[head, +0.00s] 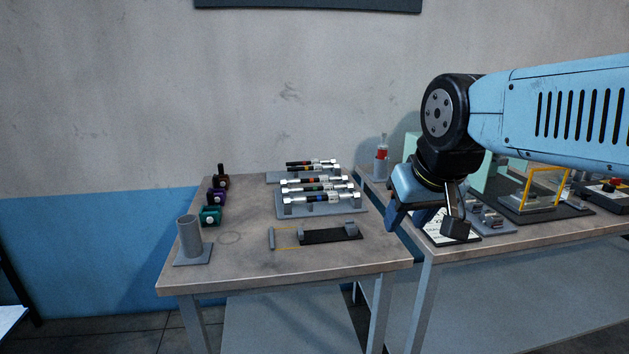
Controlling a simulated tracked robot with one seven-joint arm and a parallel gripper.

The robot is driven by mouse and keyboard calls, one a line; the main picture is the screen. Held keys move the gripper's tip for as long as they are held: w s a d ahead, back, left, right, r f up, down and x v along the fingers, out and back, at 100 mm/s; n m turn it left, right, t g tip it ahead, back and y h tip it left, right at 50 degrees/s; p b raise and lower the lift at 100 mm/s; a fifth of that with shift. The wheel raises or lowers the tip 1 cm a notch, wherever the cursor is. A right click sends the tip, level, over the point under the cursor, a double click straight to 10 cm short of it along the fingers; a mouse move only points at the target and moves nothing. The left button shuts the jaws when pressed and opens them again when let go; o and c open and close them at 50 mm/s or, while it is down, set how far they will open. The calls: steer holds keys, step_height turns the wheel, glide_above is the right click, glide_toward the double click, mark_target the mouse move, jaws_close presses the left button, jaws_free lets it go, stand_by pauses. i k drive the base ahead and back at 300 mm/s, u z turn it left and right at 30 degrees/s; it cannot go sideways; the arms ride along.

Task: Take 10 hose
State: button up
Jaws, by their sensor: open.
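Several short black hoses with silver end fittings and coloured bands lie across grey racks on the left table. The front hose (319,198) has a blue band. Behind it are one with a green band (316,189), another (314,181), and a back hose with an orange-red band (312,165) on a rear rack (289,178). The front rack (322,210) stands nearer. White labels show on the hoses, but their numbers are too small to read. My gripper (426,226) is open, fingers pointing down, right of the racks near the gap between the tables. It appears empty.
A black cradle with grey end blocks (331,236) lies in front of the racks. A grey cup (189,236) and coloured clamp-like pieces (211,215) stand at left. The right table holds a red-filled bottle (382,153) and a yellow frame (546,181).

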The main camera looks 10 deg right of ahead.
mark_target(324, 178)
steer(key=i, duration=0.95)
